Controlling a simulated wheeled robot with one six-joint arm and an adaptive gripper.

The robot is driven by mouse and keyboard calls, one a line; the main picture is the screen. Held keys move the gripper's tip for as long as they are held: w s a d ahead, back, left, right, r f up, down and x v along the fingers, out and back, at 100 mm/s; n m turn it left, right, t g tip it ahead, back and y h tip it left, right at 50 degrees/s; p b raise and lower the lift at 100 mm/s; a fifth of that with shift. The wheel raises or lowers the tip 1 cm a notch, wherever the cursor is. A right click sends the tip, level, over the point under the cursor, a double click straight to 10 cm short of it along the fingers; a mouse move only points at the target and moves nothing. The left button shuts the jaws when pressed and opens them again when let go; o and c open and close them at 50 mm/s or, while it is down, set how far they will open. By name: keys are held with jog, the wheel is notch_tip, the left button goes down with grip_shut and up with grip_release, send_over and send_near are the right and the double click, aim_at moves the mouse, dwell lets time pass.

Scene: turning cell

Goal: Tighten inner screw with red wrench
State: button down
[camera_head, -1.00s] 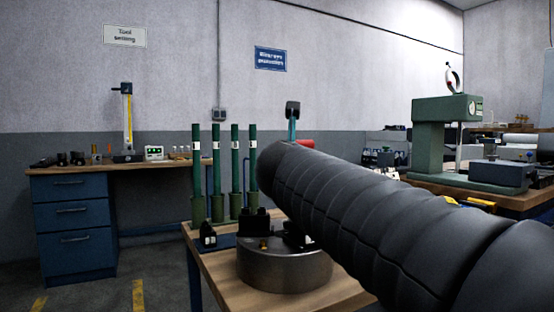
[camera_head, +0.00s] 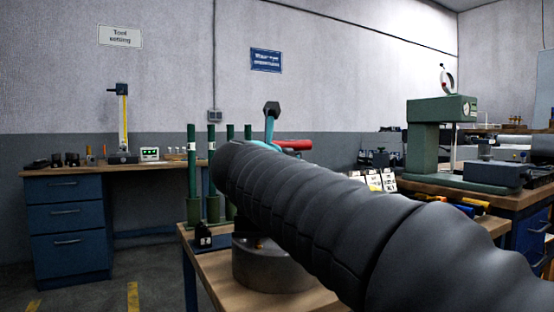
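My dark ribbed arm crosses the view from the lower right and hides my gripper, so its state does not show. A red bar (camera_head: 294,145), perhaps part of the red wrench, shows just above the arm. Beside it stands a teal upright piece (camera_head: 270,126) with a dark head; I cannot tell what it belongs to. A round grey metal chuck body (camera_head: 262,270) sits on the wooden table below the arm. Its top is mostly covered, and the inner screw is not visible.
Several tall green posts (camera_head: 191,165) stand on the table (camera_head: 212,268) behind the chuck. A green press-like stand (camera_head: 426,140) is on the right bench. A blue drawer cabinet (camera_head: 66,235) is at left. Floor between cabinet and table is clear.

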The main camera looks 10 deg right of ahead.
jog(key=shift+w+a+m+g+h+p, duration=0.1)
jog(key=shift+m+g+h+p, duration=0.65)
jog(key=shift+h, duration=0.45)
jog(key=shift+m+g+h+p, duration=0.35)
jog(key=shift+m+g+h, duration=0.05)
jog(key=shift+m+g, duration=0.05)
jog(key=shift+w+a+m+g+h, duration=0.1)
jog(key=shift+w+m+g+h, duration=0.05)
jog(key=shift+m+g+h, duration=1.45)
jog(key=shift+g, duration=0.2)
